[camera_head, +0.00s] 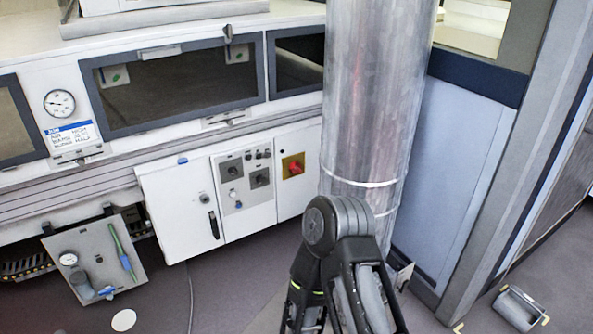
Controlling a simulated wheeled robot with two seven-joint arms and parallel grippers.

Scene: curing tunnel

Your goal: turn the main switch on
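The main switch (295,168) appears to be the red rotary knob on a yellow square plate. It is on the right door of the white control cabinet (207,225), just left of the large metal column. The picture is too small to tell which way the knob points. A black jointed arm part (340,228) of mine rises from the bottom middle, below and right of the switch in the picture and apart from it. I make out no fingertips of either gripper.
A thick metal column (375,95) stands just right of the switch. A grey panel (430,170) is behind it. A metal cylinder (518,309) lies at lower right. Floor before the cabinet is mostly clear.

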